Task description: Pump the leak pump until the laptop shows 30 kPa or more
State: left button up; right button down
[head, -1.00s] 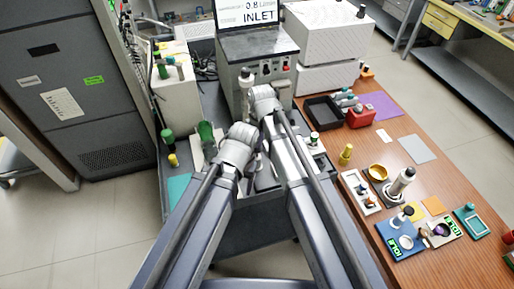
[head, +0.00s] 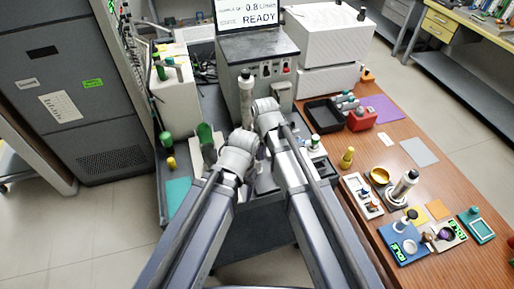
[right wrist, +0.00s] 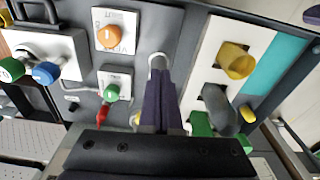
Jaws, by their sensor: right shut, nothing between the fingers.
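The laptop screen (head: 247,12) at the top of the head view reads 0.8 L/min and READY; no kPa figure can be read on it. I cannot pick out the leak pump with certainty. My right gripper (right wrist: 168,95) is shut and empty in the right wrist view. A rounded metal piece (right wrist: 158,62) shows at its fingertips; I cannot tell whether they touch. In the head view my right wrist (head: 265,110) is in front of the grey instrument box (head: 282,90). My left wrist (head: 238,155) is beside it at left, its fingers hidden.
An orange knob (right wrist: 110,36) and a green knob (right wrist: 112,92) sit on small plates left of the right gripper. A white block with a yellow knob (right wrist: 236,60) lies to its right. A pale upright cylinder (head: 246,88) stands before the box. The wooden table (head: 345,228) holds many small items.

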jog(key=shift+s, duration=0.1)
jog(key=shift+r, duration=0.1)
pick_arm(q)
notch_tip(320, 180, up, 8)
jog(key=p, duration=0.7)
jog(key=shift+p, duration=0.35)
pick_arm(e)
notch_tip(320, 180, up, 8)
jog(key=shift+s+d, duration=0.2)
jog(key=shift+s, duration=0.2)
pick_arm(q)
jog(key=shift+f, duration=0.1)
